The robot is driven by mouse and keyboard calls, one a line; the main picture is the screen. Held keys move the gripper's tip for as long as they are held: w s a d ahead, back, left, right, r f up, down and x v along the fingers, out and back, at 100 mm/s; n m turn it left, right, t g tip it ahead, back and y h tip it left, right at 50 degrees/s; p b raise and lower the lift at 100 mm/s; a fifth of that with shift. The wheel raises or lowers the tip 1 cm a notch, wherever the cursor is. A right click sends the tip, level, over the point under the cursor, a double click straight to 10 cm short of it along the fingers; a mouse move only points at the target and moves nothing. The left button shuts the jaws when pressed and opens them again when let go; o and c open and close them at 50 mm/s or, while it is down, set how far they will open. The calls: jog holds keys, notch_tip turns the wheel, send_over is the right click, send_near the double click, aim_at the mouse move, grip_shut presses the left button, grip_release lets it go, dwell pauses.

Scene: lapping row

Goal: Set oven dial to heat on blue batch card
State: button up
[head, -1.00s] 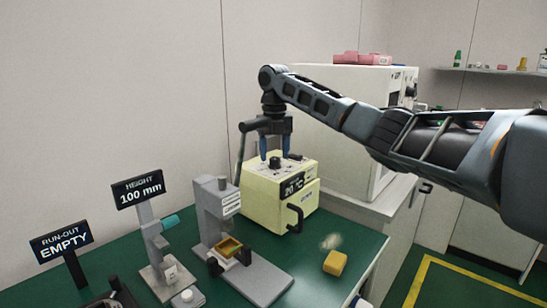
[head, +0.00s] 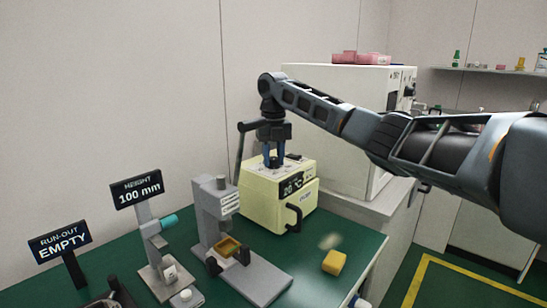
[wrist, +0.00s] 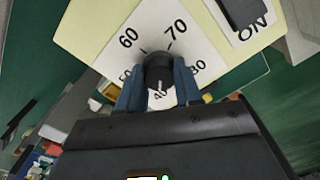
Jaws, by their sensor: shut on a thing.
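The oven (head: 262,198) is a pale yellow box on the green bench, with a dark 20 °C display (head: 292,184) and a dark front handle (head: 293,216). My gripper (head: 273,163) points down at its top. In the wrist view, my two blue fingers are shut on the black dial knob (wrist: 158,66), one on each side. The white dial face (wrist: 150,22) shows 60 and 70 on the far side and 40 on the near side. A light mark on the knob appears to face 40. No blue batch card can be made out.
A dark part (wrist: 245,12) lies beside an ON label on the oven top. A grey stand (head: 215,210), a HEIGHT 100 mm sign (head: 138,190) and a RUN-OUT EMPTY sign (head: 61,241) stand left. A yellow block (head: 334,262) lies near the bench's right edge.

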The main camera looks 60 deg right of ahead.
jog(key=shift+c, duration=0.6)
jog(key=shift+m+p, duration=0.3)
jog(key=shift+p, duration=0.15)
